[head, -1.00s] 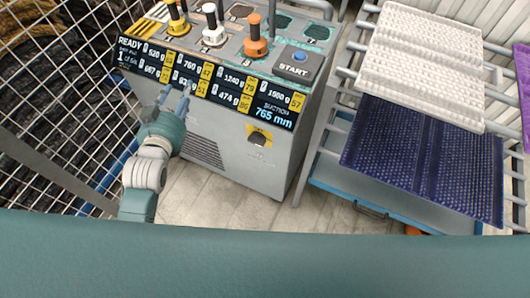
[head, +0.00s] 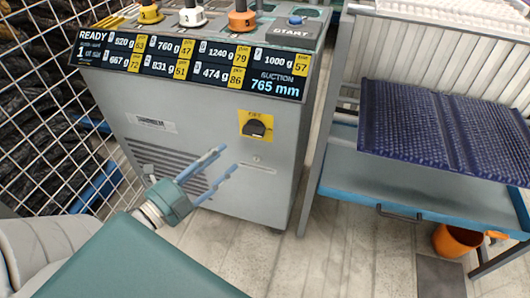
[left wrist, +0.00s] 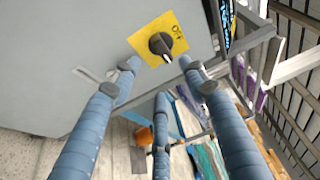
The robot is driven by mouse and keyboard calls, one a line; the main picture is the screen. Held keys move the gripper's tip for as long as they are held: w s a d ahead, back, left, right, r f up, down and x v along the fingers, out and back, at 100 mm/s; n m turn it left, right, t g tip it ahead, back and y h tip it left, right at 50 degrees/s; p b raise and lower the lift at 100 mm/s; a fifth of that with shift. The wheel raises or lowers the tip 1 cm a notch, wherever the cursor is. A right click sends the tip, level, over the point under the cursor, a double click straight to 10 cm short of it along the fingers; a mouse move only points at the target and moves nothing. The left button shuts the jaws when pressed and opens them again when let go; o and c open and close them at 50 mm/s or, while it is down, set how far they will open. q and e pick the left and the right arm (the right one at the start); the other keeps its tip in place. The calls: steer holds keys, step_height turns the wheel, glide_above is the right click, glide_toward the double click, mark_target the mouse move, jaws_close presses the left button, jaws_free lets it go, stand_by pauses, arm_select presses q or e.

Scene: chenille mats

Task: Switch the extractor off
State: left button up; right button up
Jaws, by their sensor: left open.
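The extractor is a grey cabinet (head: 215,112) with a display panel on its upper front reading READY and SUCTION 765 mm. Below the panel is a yellow plate with a black rotary switch (head: 256,126); it also shows in the left wrist view (left wrist: 160,44). The plate carries small lettering that looks like OFF, and the knob's handle appears turned away from it. My left gripper (head: 226,162) is open and empty, in front of the cabinet, below and left of the switch, apart from it. In the left wrist view its spread blue fingers (left wrist: 160,85) point towards the plate. My right gripper is not in view.
Knobs and a START button (head: 295,20) sit on the cabinet top. A wire mesh fence (head: 60,130) stands at left. At right are a rack with a dark blue mat (head: 440,125), a blue tray (head: 400,190) and an orange bucket (head: 455,241). The floor before the cabinet is clear.

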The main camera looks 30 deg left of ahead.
mark_target(254, 130)
arm_select(q)
steer(key=w, duration=0.3)
steer(key=w+d+b, duration=0.1)
steer(key=w, duration=0.6)
steer(key=shift+w+d+b, duration=0.3)
steer(key=shift+w+b, duration=0.05)
steer(key=shift+b, duration=0.05)
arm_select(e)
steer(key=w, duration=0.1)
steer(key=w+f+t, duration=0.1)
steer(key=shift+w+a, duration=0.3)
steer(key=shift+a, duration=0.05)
arm_select(q)
jaws_close()
